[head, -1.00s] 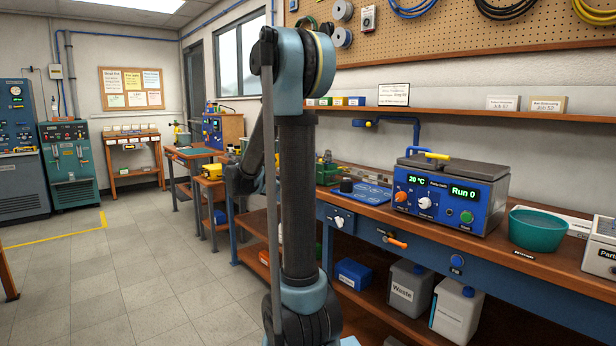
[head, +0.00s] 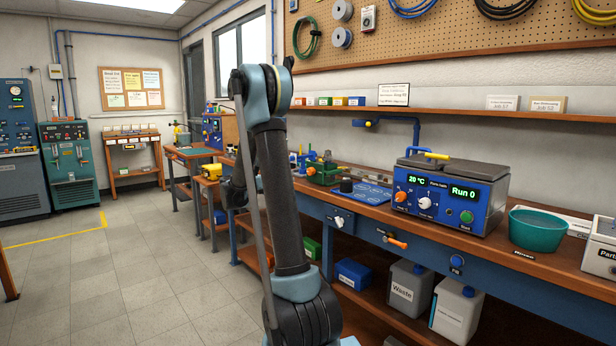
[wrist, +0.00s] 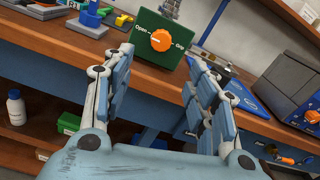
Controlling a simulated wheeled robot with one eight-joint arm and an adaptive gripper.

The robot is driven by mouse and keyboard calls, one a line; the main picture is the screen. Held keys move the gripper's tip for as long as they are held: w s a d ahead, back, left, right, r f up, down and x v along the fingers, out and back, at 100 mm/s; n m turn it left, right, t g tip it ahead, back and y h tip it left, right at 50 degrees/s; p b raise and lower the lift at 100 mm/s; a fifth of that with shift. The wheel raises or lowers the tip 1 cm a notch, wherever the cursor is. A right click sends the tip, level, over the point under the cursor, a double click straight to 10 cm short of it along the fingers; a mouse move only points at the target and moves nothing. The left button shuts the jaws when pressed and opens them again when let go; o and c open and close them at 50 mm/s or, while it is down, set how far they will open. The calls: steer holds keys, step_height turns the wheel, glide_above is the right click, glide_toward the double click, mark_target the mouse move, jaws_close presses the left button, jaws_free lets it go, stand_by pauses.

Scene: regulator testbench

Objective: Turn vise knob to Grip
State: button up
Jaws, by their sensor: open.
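The vise's green box (wrist: 160,40) stands near the front edge of the wooden bench in the wrist view. Its front face carries a round orange knob (wrist: 161,40) between the words Open, at left, and Grip, at right. The knob's pointer is too small to read surely. My gripper (wrist: 157,59) is open and empty. Its two fingers lie to either side below the knob in the picture, apart from it.
Blue and green fixtures (wrist: 92,16) stand on the bench left of the vise. A blue mat (wrist: 243,95) and a blue control unit (wrist: 290,85) lie to the right. Below are a shelf with a white bottle (wrist: 16,107) and a green bin (wrist: 68,123). Left floor is clear.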

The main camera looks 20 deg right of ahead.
mark_target(309, 172)
steer(key=x, duration=1.4)
steer(key=shift+c, duration=0.4)
steer(key=c, duration=1)
